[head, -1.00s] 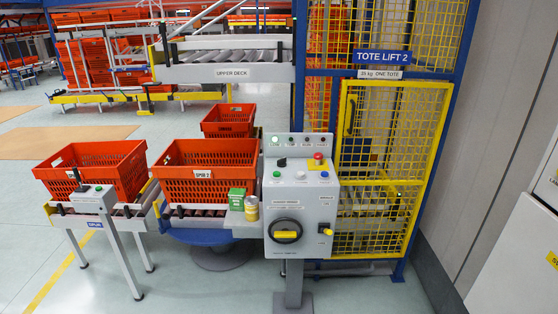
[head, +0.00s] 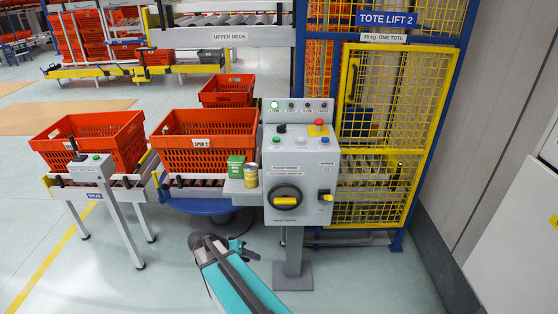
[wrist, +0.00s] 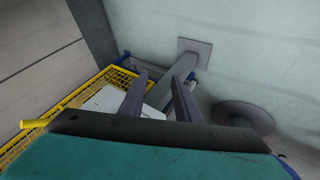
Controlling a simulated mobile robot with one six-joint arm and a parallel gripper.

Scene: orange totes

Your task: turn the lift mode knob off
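The grey control panel (head: 300,165) stands on a post in the middle of the head view. It carries a large black rotary switch with a yellow handle (head: 285,202), a small yellow-handled knob (head: 325,195) and a black selector knob (head: 281,128). Their labels are too small to read, so I cannot tell which one is the lift mode knob. The large yellow handle lies level. My gripper (head: 241,249) is low, left of the post and below the panel, touching nothing visible. In the wrist view its fingers (wrist: 160,78) are apart and empty.
A red stop button (head: 318,128) sits on top of the panel. A green box (head: 236,166) and a can (head: 251,175) stand close to its left. Orange totes (head: 205,143) rest on rollers. A yellow mesh cage (head: 385,140) stands behind. The floor before the panel is clear.

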